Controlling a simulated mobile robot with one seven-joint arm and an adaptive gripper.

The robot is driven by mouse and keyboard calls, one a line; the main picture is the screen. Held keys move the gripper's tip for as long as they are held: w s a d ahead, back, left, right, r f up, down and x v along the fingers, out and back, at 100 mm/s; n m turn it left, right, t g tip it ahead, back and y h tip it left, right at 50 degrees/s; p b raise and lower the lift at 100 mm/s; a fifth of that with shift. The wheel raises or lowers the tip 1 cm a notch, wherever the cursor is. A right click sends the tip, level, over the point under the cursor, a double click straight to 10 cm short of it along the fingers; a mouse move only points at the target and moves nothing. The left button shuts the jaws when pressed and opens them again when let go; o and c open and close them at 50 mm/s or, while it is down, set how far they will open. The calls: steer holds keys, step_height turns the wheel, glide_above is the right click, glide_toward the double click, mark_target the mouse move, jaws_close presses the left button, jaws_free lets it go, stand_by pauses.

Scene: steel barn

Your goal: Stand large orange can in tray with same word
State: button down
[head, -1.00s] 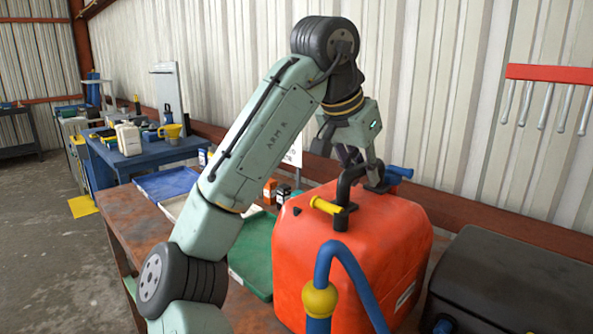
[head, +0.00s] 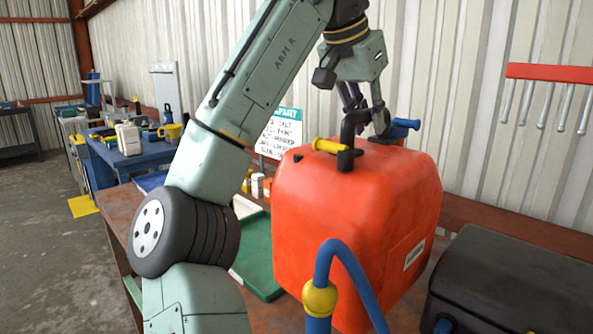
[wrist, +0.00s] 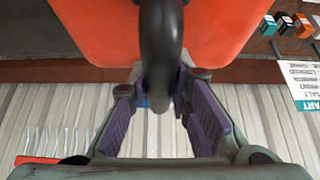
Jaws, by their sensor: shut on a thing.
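The large orange can (head: 355,225) has a black handle (head: 347,140), a yellow cap on one side and a blue spout on the other. A white label on its side is too small to read. My gripper (head: 368,112) is shut on the handle from above, and the can hangs upright. In the wrist view the dark handle (wrist: 160,45) runs between the finger pads, with the orange top (wrist: 95,25) beyond. A green tray (head: 257,270) lies left of the can, partly hidden by it. A pale tray (head: 245,207) and a blue tray (head: 150,181) lie farther back, partly behind my arm. No tray word is readable.
A sign (head: 282,135) and small containers (head: 257,186) stand behind the trays on the rusty bench (head: 118,215). A black case (head: 515,285) sits close on the right. A blue hose (head: 335,255) rises in front of the can. The corrugated wall is behind.

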mark_target(349, 115)
steer(key=shift+f, duration=4.65)
steer(key=shift+b+v, duration=0.5)
steer(key=shift+v, duration=4.1)
steer(key=shift+w+d+f, duration=0.1)
